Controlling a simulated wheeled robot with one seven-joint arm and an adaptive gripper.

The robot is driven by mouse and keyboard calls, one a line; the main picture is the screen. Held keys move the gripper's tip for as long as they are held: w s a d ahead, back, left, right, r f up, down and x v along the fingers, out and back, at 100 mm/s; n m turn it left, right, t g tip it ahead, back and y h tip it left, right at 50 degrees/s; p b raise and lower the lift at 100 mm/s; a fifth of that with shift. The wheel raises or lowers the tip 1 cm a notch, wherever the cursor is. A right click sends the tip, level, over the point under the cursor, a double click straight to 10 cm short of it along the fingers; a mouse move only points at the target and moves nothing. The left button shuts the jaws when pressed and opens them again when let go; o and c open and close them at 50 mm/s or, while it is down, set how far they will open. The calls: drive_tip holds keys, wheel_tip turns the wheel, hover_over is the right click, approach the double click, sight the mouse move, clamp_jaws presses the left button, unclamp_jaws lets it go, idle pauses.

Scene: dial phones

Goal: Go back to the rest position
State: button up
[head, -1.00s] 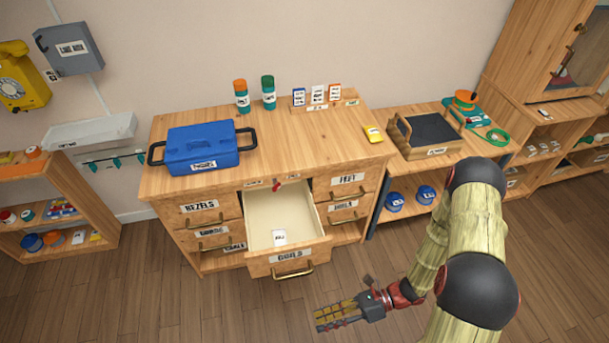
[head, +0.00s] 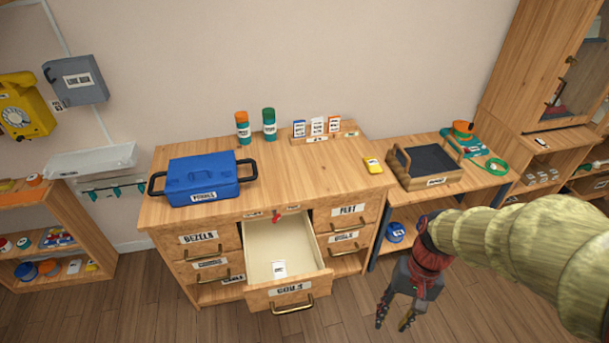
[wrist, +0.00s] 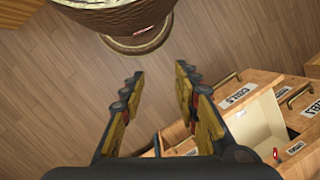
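My gripper (head: 395,316) hangs over the floor to the right of the open drawer in the head view, fingers pointing down. In the wrist view my gripper (wrist: 158,85) has its two fingers spread apart with nothing between them. The open drawer (head: 262,232) of the wooden cabinet holds a small white labelled item (head: 279,268). The drawer also shows in the wrist view (wrist: 255,122), to the right of the fingers and apart from them.
The cabinet top (head: 300,172) bears a blue case (head: 203,180), two bottles, a card stand and a yellow item (head: 373,165). A lower table with a dark tray (head: 430,162) stands at right. A brown rounded object (wrist: 125,15) is near the fingers in the wrist view. Floor in front is clear.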

wheel_tip(320, 180, up, 19)
drive_tip(key=a+n+t+h, duration=0.1)
drive_tip(key=n+t+h, duration=0.1)
drive_tip(key=t, duration=0.5)
drive_tip(key=shift+s+a+r+n+t, duration=0.2)
drive_tip(key=shift+s+n+t, duration=0.25)
drive_tip(key=shift+n, duration=0.35)
